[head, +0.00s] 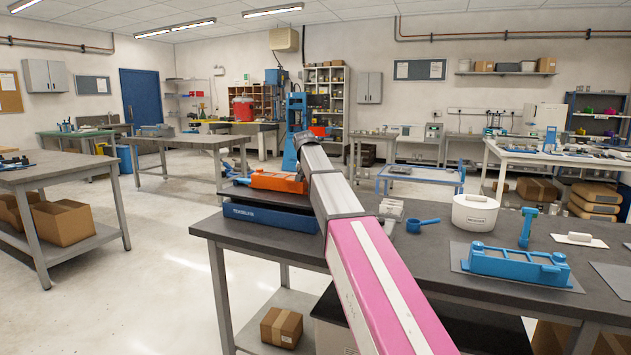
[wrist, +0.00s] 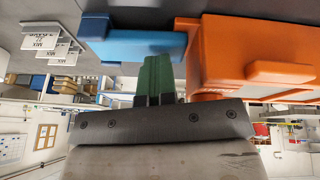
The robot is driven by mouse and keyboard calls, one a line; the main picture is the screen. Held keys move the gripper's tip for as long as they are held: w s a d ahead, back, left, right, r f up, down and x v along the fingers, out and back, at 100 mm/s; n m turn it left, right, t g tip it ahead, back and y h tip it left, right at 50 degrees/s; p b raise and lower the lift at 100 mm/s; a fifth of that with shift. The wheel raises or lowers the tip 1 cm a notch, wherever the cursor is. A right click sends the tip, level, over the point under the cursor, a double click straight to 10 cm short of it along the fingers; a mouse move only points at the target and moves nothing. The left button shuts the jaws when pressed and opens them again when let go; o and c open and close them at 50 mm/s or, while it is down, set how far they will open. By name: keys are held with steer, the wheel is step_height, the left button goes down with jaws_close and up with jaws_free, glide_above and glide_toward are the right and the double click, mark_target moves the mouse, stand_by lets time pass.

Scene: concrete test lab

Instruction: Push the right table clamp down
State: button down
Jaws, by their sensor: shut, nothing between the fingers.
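An orange fixture (head: 277,181) sits on a dark blue base (head: 265,219) near the left end of the workbench, with a small blue part (head: 242,181) at its left. My arm crosses in front of its right side. In the wrist view, which looks upside down, the orange fixture (wrist: 250,50) is close on the right and a blue block (wrist: 130,45) on the left. My gripper (wrist: 158,72) has its green fingers together and empty, beside these parts; contact is unclear. I cannot tell for sure which part is the right table clamp.
On the same workbench stand a white round tub (head: 475,212), a blue scoop (head: 422,224), an upright blue tool (head: 528,227) and a long blue fixture (head: 512,265). Cardboard boxes lie on lower shelves. The floor at left is open.

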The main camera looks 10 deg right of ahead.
steer(key=shift+a+f, duration=0.2)
steer(key=shift+f, duration=0.4)
steer(key=shift+r, duration=0.45)
steer(key=r, duration=0.4)
steer(key=shift+w+a+r, duration=0.1)
steer(key=shift+a+r, duration=0.1)
steer(key=shift+a, duration=0.1)
steer(key=a+r, duration=0.1)
steer(key=a, duration=0.1)
steer(key=a+r, duration=0.2)
steer(key=a, duration=0.1)
steer(key=a+r, duration=0.2)
steer(key=shift+w+a, duration=0.25)
